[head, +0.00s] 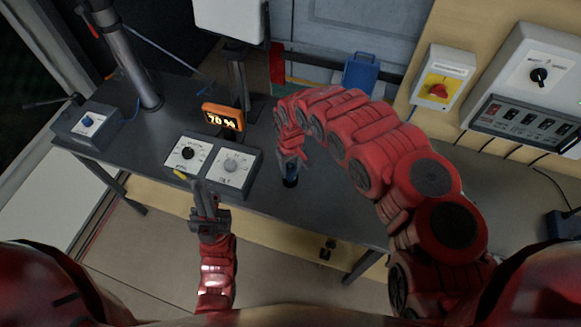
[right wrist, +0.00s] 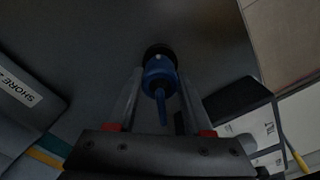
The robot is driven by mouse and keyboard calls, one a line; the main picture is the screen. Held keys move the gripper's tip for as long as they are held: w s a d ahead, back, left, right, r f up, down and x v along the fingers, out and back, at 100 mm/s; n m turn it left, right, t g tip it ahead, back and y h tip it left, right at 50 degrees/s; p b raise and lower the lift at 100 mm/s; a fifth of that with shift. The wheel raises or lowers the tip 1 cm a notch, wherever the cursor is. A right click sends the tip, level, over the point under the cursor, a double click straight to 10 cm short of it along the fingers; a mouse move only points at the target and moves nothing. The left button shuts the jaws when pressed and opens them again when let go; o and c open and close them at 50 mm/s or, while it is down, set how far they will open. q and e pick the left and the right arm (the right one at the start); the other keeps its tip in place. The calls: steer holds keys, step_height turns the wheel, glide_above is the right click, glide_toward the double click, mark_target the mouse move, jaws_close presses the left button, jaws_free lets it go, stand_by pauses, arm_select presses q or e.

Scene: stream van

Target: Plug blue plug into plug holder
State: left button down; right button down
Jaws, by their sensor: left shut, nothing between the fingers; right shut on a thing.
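The blue plug (head: 291,172) is between the fingers of my right gripper (head: 287,158), over the dark table to the right of the dial boxes. In the right wrist view the blue plug (right wrist: 160,82) sits between the two fingers of my right gripper (right wrist: 160,105), which is shut on it. A black round piece (right wrist: 157,51), which looks like the plug holder, is at the plug's far end. It also shows at the table (head: 290,183) in the head view. Whether the plug is seated in it, I cannot tell. My left gripper (head: 204,186) is shut and empty, in front of the dial boxes.
Two dial boxes (head: 233,167) and an orange display (head: 223,117) reading 70 % stand left of the plug. A grey box with a blue knob (head: 88,121) is at the far left. A blue box (head: 361,72) stands behind. The table (head: 325,212) is bare right of the plug.

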steer(key=shift+f+b, duration=0.45)
steer(key=shift+f, duration=0.15)
steer(key=shift+c, duration=1.1)
jaws_free()
steer(key=shift+r, duration=0.1)
step_height(320, 180, up, 5)
steer(key=shift+r+b, duration=0.2)
steer(key=shift+b, duration=0.3)
step_height(320, 180, up, 4)
steer(key=shift+p, duration=0.65)
step_height(320, 180, up, 8)
steer(key=p, duration=0.8)
steer(key=shift+p, duration=0.3)
steer(key=shift+f, duration=0.15)
